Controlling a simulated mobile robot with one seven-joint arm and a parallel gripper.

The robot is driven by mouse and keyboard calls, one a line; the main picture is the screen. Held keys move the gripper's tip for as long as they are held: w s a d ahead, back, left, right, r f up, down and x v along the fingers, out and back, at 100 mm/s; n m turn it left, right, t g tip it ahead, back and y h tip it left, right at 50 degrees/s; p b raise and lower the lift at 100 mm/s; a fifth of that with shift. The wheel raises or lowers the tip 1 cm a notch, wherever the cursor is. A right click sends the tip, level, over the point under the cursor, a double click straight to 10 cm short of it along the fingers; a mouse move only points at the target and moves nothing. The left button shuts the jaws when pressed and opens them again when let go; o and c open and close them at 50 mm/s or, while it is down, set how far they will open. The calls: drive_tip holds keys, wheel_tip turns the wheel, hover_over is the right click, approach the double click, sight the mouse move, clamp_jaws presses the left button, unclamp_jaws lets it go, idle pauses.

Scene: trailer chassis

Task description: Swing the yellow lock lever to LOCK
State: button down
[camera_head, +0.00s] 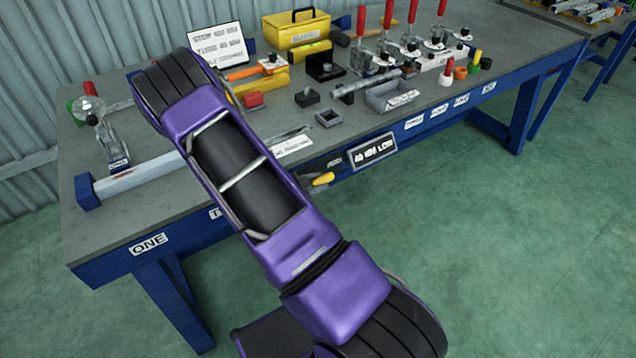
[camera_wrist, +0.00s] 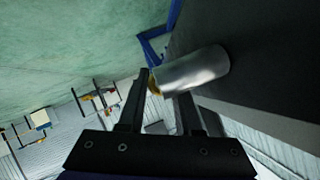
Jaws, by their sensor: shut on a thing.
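The yellow lock lever (camera_head: 321,180) shows just past the right side of my arm in the head view, at the bench's front edge. Its left part is hidden by my arm. In the wrist view, a bit of yellow (camera_wrist: 154,86) shows between the fingertips of my gripper (camera_wrist: 158,85), beside a silver cylinder (camera_wrist: 195,70). The cylinder covers the tip of the right finger and partly hides the yellow piece. My fingers are slightly apart and shut on the yellow piece. My gripper is hidden behind my arm in the head view.
The grey bench (camera_head: 200,200) with blue edges carries a yellow toolbox (camera_head: 297,32), several red-handled clamps (camera_head: 410,20) and a grey bin (camera_head: 392,95). A black sign (camera_head: 372,152) hangs on the front edge near the lever. Green floor (camera_head: 500,230) in front is clear.

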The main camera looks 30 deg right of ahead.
drive_tip(key=shift+d+r, duration=0.1)
drive_tip(key=c, duration=0.6)
unclamp_jaws()
